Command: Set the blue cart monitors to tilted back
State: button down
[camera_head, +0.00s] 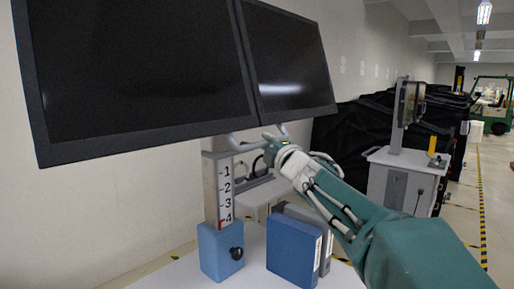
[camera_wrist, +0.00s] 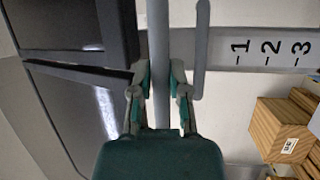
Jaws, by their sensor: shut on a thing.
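Two dark monitors, a left one (camera_head: 140,65) and a right one (camera_head: 287,60), stand side by side above a grey column (camera_head: 211,185) marked 1 to 4. The column rises from a blue base (camera_head: 215,262) with a black knob (camera_head: 236,254). My gripper (camera_head: 270,142) is under the monitors' lower edges, near where they meet. In the wrist view my gripper (camera_wrist: 160,80) is shut on a grey handle bar (camera_wrist: 159,35). The monitors also show at the left of the wrist view (camera_wrist: 75,22). I cannot tell their exact tilt.
A blue binder (camera_head: 292,248) and a grey one stand on the white cart top (camera_head: 175,277), right of the column. Another grey cart (camera_head: 400,180) and black-covered shapes (camera_head: 340,135) stand behind. Wooden boxes (camera_wrist: 280,130) show in the wrist view. A floor aisle is open at right.

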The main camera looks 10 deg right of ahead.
jog(key=shift+s+r, duration=0.15)
jog(key=shift+r, duration=0.15)
jog(key=c, duration=0.6)
grip_release()
jog(key=shift+f, duration=0.1)
jog(key=v, duration=1.2)
jog(key=shift+f, duration=0.1)
